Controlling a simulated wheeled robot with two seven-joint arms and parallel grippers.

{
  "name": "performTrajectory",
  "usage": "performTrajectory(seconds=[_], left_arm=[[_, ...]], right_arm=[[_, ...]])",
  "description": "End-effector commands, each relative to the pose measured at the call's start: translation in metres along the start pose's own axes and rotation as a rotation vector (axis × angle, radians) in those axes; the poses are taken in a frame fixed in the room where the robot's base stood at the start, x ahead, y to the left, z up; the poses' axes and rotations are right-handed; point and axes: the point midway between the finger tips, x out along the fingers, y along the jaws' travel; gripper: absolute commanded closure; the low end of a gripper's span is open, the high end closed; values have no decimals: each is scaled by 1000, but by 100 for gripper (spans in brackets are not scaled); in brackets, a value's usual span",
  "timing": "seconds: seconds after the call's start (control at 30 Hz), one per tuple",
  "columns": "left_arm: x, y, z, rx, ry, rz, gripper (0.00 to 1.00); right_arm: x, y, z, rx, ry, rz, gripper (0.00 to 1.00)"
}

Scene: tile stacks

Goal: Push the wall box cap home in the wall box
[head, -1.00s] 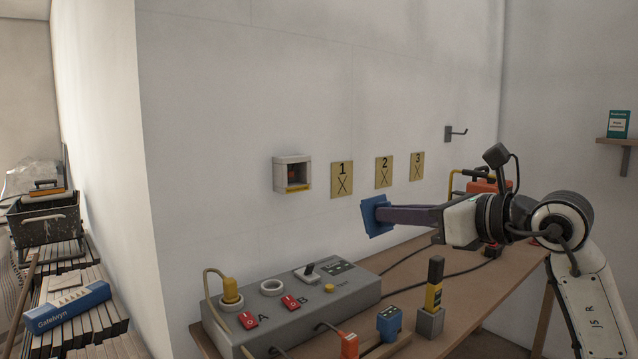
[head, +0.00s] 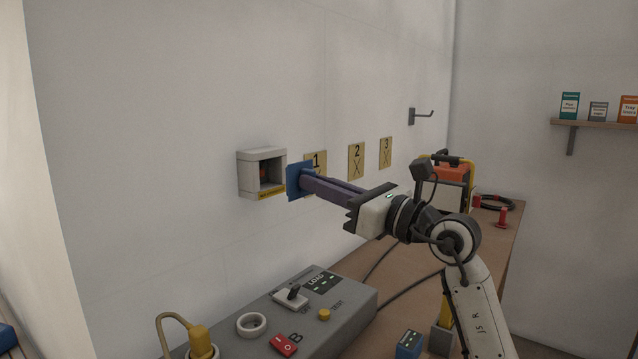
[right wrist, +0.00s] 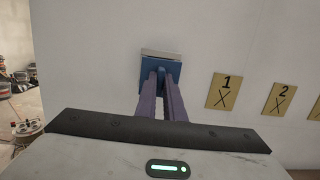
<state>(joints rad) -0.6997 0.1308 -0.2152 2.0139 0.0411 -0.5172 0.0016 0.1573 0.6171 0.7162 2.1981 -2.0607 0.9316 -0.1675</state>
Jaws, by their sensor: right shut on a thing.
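The wall box cap (head: 295,182) is a blue square plate. My right gripper (head: 308,184) is shut on the cap and holds it just right of and in front of the box opening, apart from it as far as the head view shows. In the right wrist view the cap (right wrist: 158,70) sits at the fingertips and hides most of the box (right wrist: 160,53), whose top edge shows above it. My left gripper is out of view.
Yellow plates numbered 1 (head: 319,160), 2 (head: 356,160) and 3 (head: 385,153) are on the wall to the right. A wall hook (head: 420,116) is beyond them. Below, a grey control panel (head: 340,306) with switches and a yellow plug stands on the bench.

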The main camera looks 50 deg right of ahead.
Motion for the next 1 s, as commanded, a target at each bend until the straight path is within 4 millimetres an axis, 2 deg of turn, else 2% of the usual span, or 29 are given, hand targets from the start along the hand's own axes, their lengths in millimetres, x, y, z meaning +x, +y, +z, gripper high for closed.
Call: performTrajectory(seconds=[0.67, 1.0], left_arm=[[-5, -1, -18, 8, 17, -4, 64], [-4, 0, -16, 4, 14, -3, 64]], right_arm=[[41, 0, -5, 0, 1, 0, 100], [42, 0, -6, -1, 1, 0, 100]])
